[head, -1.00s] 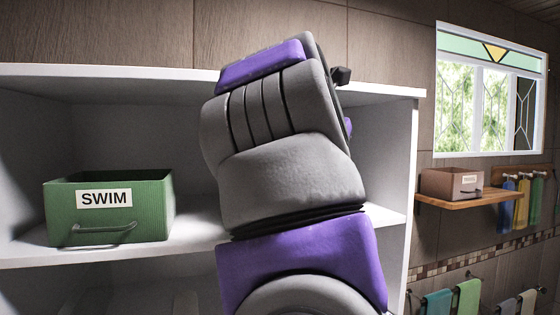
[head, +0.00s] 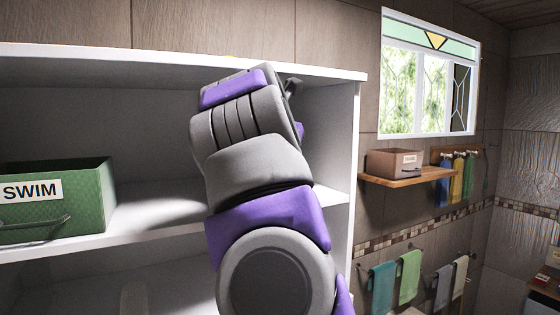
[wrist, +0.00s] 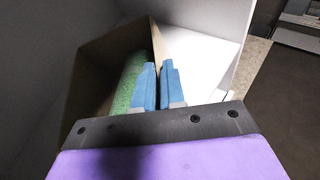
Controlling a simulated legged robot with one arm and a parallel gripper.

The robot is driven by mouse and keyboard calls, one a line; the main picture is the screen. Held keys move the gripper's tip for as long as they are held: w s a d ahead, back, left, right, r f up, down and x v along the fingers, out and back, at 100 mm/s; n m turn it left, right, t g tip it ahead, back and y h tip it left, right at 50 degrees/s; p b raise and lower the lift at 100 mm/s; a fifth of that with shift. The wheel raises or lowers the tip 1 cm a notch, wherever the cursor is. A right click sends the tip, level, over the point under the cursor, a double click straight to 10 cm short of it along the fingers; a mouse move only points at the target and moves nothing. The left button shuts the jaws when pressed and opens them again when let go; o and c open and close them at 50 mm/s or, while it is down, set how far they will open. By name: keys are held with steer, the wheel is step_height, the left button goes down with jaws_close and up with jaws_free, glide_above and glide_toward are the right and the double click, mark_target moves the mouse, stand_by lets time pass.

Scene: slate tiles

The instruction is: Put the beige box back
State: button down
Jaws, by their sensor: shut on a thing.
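In the wrist view my gripper (wrist: 159,70) has its two blue fingers closed on the thin wall of an open beige box (wrist: 98,62). The rim of that wall runs up from between the fingertips. A green speckled roll (wrist: 127,80) lies inside the box beside the fingers. In the head view my arm hides the gripper and the held box. I cannot tell whether the box touches a shelf.
A white shelf unit (head: 180,68) stands in front, with a green SWIM box (head: 60,200) at left on its middle shelf. Right of it, a wooden wall shelf (head: 405,180) holds a pinkish-brown labelled box (head: 394,163). Towels (head: 409,277) hang below.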

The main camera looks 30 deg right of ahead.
steer(key=shift+d, duration=0.3)
steer(key=c, duration=1.6)
jaws_free()
steer(key=shift+a, duration=0.2)
steer(key=o, duration=0.4)
steer(key=shift+a, duration=0.8)
steer(key=shift+d, duration=0.65)
steer(key=v, duration=1.1)
steer(key=shift+s+a+r, duration=0.2)
steer(key=shift+s, duration=0.1)
steer(key=shift+a, duration=0.2)
